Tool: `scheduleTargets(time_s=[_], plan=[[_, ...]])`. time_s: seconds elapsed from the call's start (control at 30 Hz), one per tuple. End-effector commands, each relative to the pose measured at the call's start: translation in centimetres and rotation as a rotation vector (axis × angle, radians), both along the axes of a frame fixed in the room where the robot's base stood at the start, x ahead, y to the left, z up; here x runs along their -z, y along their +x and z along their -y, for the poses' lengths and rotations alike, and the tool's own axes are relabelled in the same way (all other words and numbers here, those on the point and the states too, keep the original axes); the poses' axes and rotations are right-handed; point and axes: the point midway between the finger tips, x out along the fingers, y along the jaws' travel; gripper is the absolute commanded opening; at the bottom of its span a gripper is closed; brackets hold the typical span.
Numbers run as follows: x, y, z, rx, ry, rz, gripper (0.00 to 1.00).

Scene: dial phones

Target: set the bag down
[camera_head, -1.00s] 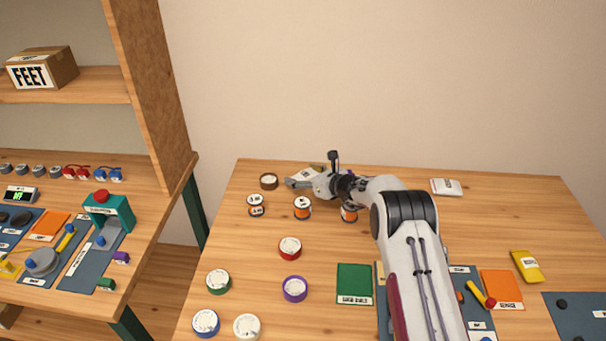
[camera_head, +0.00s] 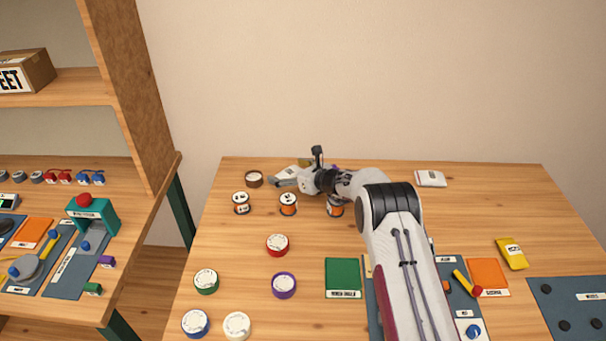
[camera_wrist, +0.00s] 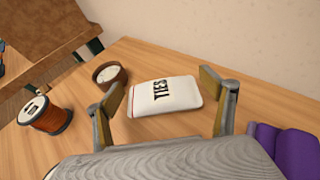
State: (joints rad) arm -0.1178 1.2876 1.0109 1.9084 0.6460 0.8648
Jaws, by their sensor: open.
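A white bag (camera_wrist: 160,97) marked TIES lies flat on the wooden table in the wrist view. In the head view the bag (camera_head: 291,173) shows as a pale patch near the table's back edge, partly hidden by my gripper. My gripper (camera_wrist: 166,90) is open, with one finger at each side of the bag. I see no firm grip on it, and I cannot tell if either finger touches it. In the head view my gripper (camera_head: 279,182) reaches to the left, low over the table.
A brown round container (camera_wrist: 109,73) and an orange spool (camera_wrist: 48,117) stand left of the bag. A purple object (camera_wrist: 284,150) is close on the right. Several round-lidded items stand at the table's front left. A shelf unit (camera_head: 140,90) stands left, beyond a gap.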

Motion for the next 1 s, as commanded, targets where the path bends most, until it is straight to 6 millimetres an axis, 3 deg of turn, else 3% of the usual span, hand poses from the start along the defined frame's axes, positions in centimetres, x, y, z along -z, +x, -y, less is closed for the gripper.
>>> scheduleTargets(time_s=[0.37,1.0], plan=[[-1.4,-1.1,1.1,0.001,0.001,-0.001,0.83],[-3.5,-4.6,4.7,0.002,0.002,0.0,0.83]])
